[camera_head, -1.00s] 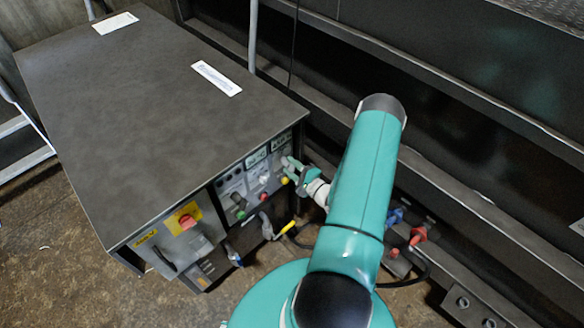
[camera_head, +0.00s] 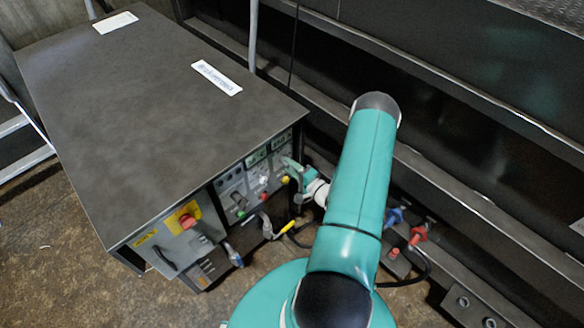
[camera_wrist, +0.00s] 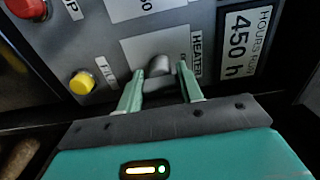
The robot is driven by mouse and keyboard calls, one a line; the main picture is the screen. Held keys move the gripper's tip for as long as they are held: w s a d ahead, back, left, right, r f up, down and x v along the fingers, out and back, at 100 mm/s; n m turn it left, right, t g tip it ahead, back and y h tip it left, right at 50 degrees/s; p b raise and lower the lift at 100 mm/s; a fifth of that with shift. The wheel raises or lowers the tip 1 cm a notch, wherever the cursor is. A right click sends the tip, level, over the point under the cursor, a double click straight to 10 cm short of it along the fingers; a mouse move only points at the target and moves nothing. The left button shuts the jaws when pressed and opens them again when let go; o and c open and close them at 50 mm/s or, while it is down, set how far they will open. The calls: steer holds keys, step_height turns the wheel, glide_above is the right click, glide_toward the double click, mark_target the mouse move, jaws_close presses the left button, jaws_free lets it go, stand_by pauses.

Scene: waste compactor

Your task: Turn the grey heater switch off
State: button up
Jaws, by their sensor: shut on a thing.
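The grey heater switch (camera_wrist: 159,65) is a small rounded knob on a light plate, beside the label "HEATER" in the wrist view. My gripper (camera_wrist: 160,76) has its two green fingers on either side of the switch and is shut on it. The lower part of the switch lies between the fingers. In the head view, my gripper (camera_head: 294,168) is at the right end of the cabinet's control panel. The switch itself cannot be made out there.
A yellow button (camera_wrist: 82,83) and a red button (camera_wrist: 27,8) are left of the switch. The dark cabinet (camera_head: 150,110) stands left of my arm, with a metal rail structure (camera_head: 450,180) to the right.

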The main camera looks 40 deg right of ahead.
steer(key=o, duration=1)
steer(key=shift+s, duration=0.1)
steer(key=s, duration=1.3)
steer(key=shift+s+d, duration=0.2)
steer(key=shift+s, duration=0.15)
steer(key=shift+w, duration=0.1)
